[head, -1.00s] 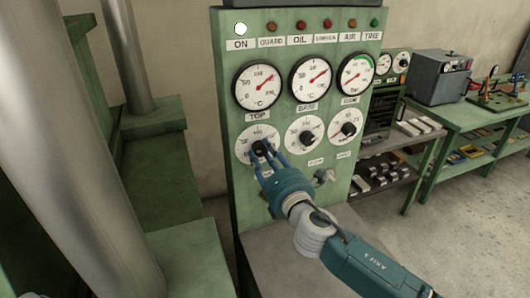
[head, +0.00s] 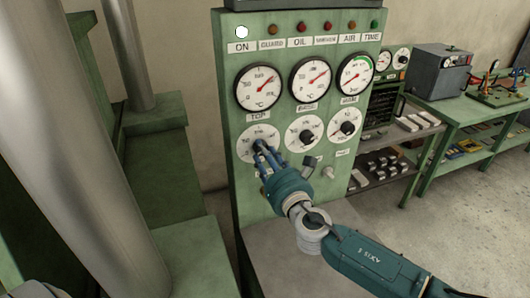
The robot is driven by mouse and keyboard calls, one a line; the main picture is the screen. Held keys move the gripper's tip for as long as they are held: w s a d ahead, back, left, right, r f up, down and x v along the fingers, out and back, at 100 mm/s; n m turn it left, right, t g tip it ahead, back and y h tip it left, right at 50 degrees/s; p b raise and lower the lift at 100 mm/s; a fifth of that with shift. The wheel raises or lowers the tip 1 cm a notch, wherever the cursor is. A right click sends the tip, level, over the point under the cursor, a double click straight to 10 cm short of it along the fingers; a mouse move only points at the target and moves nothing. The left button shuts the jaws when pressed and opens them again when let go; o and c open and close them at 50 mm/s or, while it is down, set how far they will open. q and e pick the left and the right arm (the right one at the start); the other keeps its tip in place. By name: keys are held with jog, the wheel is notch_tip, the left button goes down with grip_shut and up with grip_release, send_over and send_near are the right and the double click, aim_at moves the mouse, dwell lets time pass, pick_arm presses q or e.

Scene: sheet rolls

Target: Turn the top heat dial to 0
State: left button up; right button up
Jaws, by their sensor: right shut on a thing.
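The top heat dial (head: 258,143) is the left of three dials on the green control panel, under the gauge (head: 258,87) labelled TOP. It has a white face and a black knob. My right gripper (head: 261,152) is at this dial, its blue fingers shut on the knob. The fingers and wrist hide most of the knob and the lower face, so I cannot read its setting. The TOP gauge needle points to the upper right.
Two more dials, base (head: 305,134) and ram (head: 345,126), sit just right of the held one. A small lever (head: 309,164) is close to my right wrist. Large metal columns (head: 70,140) stand at the left. A green bench (head: 480,125) stands at the right.

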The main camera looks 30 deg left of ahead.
jog(key=shift+s+f, duration=0.1)
jog(key=shift+f, duration=0.45)
jog(key=o, duration=0.9)
jog(key=shift+o, duration=1.2)
jog(key=shift+r, duration=0.2)
jog(key=v, duration=1.2)
jog(key=shift+d, duration=0.1)
